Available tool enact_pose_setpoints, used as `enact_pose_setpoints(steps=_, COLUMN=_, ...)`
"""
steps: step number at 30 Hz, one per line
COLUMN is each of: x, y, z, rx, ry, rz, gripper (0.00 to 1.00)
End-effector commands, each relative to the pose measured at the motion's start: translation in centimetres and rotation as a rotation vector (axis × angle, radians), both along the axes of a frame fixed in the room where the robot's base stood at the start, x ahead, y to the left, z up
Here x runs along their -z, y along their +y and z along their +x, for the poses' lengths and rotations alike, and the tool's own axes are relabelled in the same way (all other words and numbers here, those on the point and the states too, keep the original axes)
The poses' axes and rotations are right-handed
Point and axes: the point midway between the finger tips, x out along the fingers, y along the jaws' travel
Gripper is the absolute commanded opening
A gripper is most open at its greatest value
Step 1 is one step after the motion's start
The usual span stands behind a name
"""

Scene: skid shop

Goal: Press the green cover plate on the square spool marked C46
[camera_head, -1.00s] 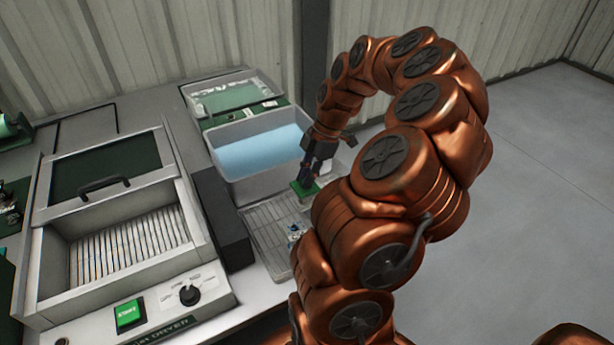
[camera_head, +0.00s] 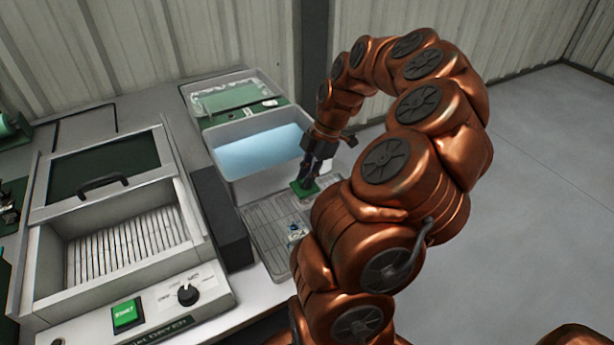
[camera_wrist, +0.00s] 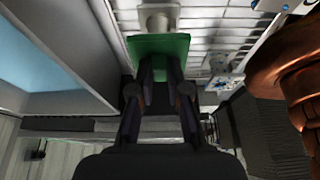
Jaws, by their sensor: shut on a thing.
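My gripper (camera_head: 312,178) is shut on a green plate (camera_head: 304,188), held over or at the back of the wire rack tray (camera_head: 252,240). In the wrist view my fingertips (camera_wrist: 160,75) pinch the near side of the green plate (camera_wrist: 158,45). A pale grey piece with a rounded end (camera_wrist: 158,14) shows just beyond the plate; I cannot tell whether they touch. Small white and blue pieces (camera_head: 295,234) lie on the rack, and they also show in the wrist view (camera_wrist: 222,77). No C46 mark is readable.
A bin of blue liquid (camera_head: 222,178) stands behind the rack, left of my gripper. A clear-topped tray (camera_head: 225,97) is farther back. A dark block (camera_head: 222,225) and a dryer with a green START button (camera_head: 127,314) are left. Open floor lies right.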

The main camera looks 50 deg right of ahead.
Motion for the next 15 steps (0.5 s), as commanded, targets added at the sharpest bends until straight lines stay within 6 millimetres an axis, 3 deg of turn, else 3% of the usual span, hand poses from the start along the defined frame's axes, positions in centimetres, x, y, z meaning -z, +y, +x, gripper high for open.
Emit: enact_pose_setpoints(steps=15, x=0.33, y=0.0, z=0.03, rx=-0.001, ry=-0.001, rz=0.0, gripper=0.01)
